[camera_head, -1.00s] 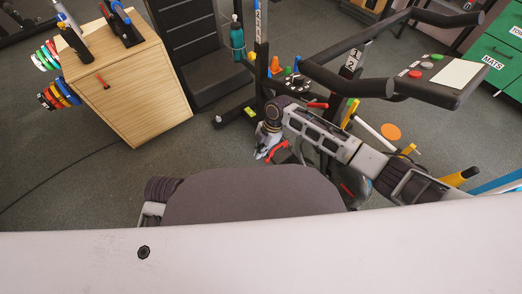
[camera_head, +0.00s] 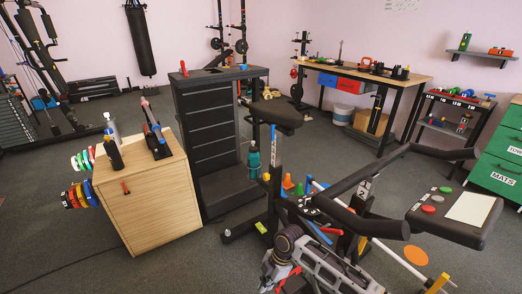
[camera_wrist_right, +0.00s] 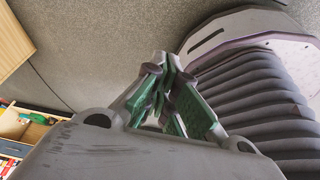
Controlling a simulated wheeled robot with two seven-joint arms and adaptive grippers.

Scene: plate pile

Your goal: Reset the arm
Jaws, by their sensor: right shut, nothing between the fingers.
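My right arm comes in at the bottom of the head view and bends at a dark wrist joint. My right gripper (camera_head: 276,278) hangs at the lower edge, partly cut off. In the right wrist view, the right gripper (camera_wrist_right: 166,68) has its green-padded fingers drawn together, with nothing held between them. Grey floor (camera_wrist_right: 110,30) shows beyond the fingertips. My left arm and left gripper are not in view.
A wooden cabinet (camera_head: 150,205) stands at left with colored plates on its side. A dark exercise machine (camera_head: 345,212) with handlebars stands close to my right arm. Farther back are a tool table (camera_head: 360,75) and green drawers (camera_head: 500,165). Open floor (camera_head: 60,260) lies lower left.

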